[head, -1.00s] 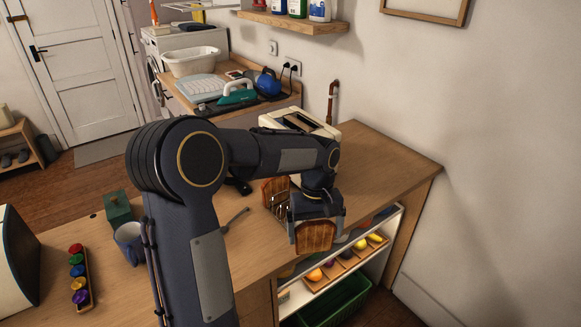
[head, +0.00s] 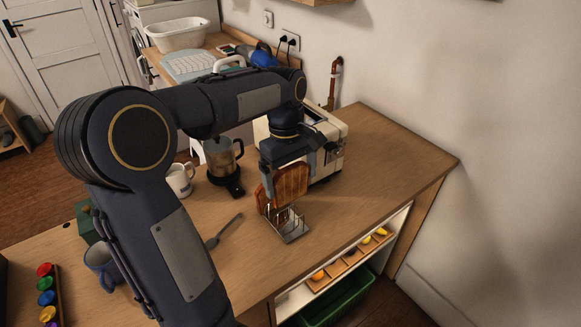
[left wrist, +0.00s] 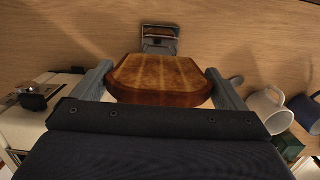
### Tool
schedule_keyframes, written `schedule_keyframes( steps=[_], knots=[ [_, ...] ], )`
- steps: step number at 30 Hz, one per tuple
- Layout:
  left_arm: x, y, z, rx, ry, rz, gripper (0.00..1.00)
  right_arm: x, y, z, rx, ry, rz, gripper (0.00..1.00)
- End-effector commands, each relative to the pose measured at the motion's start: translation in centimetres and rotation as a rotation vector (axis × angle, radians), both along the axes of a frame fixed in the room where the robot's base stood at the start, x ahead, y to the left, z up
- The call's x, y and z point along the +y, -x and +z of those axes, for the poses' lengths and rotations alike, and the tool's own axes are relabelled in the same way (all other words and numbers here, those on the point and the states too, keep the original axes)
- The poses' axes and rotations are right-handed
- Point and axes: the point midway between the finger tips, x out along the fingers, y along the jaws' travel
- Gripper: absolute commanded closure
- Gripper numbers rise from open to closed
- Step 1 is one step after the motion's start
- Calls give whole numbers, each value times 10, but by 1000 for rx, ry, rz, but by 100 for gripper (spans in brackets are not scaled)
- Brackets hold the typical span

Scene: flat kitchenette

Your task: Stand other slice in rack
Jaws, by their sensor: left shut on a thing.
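My left gripper (head: 287,168) is shut on a browned bread slice (head: 293,181), held upright by its edges just over the metal rack (head: 292,232). In the left wrist view the slice (left wrist: 160,80) sits between the two fingers, with an end of the rack (left wrist: 159,40) showing beyond it. Another slice (head: 262,198) shows as a narrow brown strip at the rack's left, mostly hidden behind the held one. I cannot tell whether the held slice touches the rack. My right gripper is not in view.
The cream toaster (head: 328,150) stands close behind my gripper. A coffee maker (head: 222,165), a white mug (head: 180,180), a dark utensil (head: 224,231) and a blue mug (head: 102,262) are to the left. The counter right of the rack (head: 390,170) is clear.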

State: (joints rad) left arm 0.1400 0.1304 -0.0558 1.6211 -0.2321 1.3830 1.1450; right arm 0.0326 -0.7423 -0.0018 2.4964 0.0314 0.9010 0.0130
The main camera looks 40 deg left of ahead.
Motion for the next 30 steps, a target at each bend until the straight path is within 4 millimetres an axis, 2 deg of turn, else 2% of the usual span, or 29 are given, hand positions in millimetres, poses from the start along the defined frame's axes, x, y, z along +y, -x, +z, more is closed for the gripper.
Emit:
schedule_keyframes(
  steps=[19,30],
  knots=[
    [0,0,-47,0,0,-2,32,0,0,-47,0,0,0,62],
    [-1,0,-73,0,0,-2,32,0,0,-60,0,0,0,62]
  ],
)
